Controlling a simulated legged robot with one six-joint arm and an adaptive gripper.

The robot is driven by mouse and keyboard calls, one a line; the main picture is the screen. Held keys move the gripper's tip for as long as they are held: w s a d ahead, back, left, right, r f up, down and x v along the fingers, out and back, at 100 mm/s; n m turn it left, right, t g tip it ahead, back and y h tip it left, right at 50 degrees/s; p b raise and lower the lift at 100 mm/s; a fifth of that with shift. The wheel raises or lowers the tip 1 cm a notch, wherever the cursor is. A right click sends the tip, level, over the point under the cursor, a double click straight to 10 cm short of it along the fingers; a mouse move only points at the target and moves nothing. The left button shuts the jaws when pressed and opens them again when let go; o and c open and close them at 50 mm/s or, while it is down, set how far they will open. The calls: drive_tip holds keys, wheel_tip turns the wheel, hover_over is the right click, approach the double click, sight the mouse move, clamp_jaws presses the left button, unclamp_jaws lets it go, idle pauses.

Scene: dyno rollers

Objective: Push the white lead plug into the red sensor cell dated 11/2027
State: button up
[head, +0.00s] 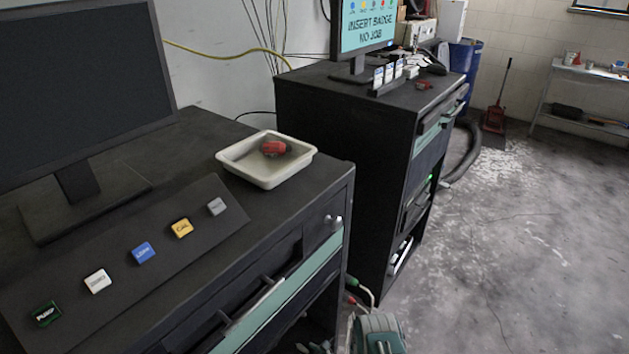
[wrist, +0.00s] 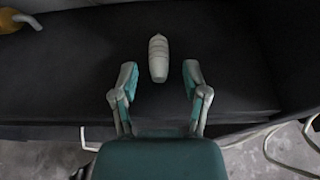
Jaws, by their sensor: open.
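A pale, ribbed, tapered piece that looks like the white lead plug (wrist: 158,57) lies on a dark surface in the wrist view. My gripper (wrist: 158,75) is open around its near end, one finger on each side with gaps, not closed on it. In the head view a red object (head: 274,148), possibly a sensor cell, lies in a white tray (head: 232,169) on the near cabinet. Another small red object (head: 424,85) lies on the far cabinet. No date is legible on either. I cannot pick out the plug in the head view.
The near cabinet (head: 215,130) carries a monitor (head: 75,85) and a sloped panel with several coloured buttons. The far cabinet (head: 340,120) holds a screen and a card rack (head: 388,84). Pale cable (wrist: 285,150) and a yellow object (wrist: 18,18) show in the wrist view. Floor at right is open.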

drive_tip(key=shift+a, duration=0.15)
drive_tip(key=shift+c, duration=0.6)
clamp_jaws()
drive_tip(key=shift+d+r, duration=0.15)
drive_tip(key=shift+d, duration=0.05)
drive_tip(key=shift+a+r, duration=0.15)
drive_tip(key=shift+r, duration=2.7)
